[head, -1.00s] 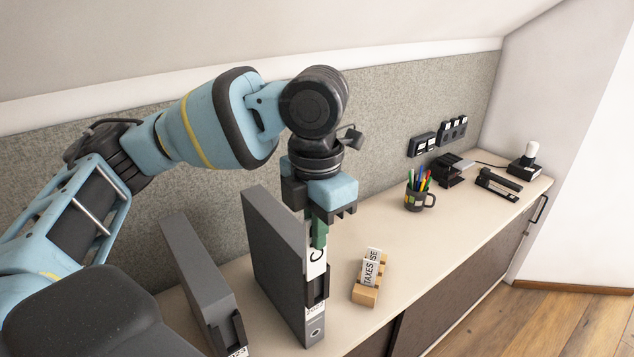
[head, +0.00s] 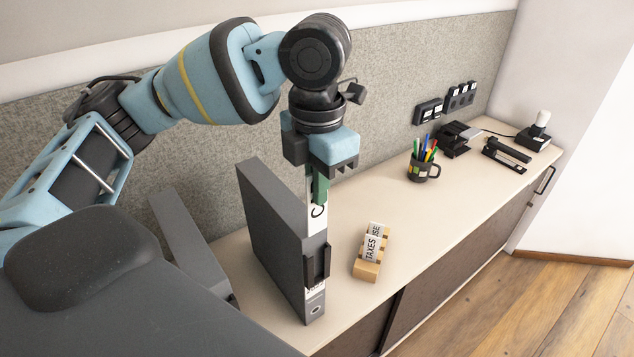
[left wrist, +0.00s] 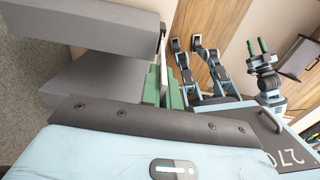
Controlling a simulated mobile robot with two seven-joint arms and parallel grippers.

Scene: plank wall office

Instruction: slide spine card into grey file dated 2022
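My left gripper (head: 319,188) is shut on the white spine card (head: 316,216), which is upright and shows a letter C. It holds the card above and against the upper front of the grey file (head: 270,230) standing upright on the cabinet. I cannot tell whether the card's lower end is in the spine pocket. The file's date label is partly hidden now; it reads 2022 in the earlier frame. In the left wrist view, the green fingers (left wrist: 163,88) have the thin card between them. My right gripper (left wrist: 257,46) shows there, fingers apart and empty.
Another grey file (head: 190,240) stands to the left, partly covered by my own body. A wooden holder (head: 366,270) with cards, one reading TAXES, is to the right. A pen mug (head: 423,170), black tray (head: 457,140) and stapler (head: 505,155) stand farther back. Cabinet top (head: 430,220) between is clear.

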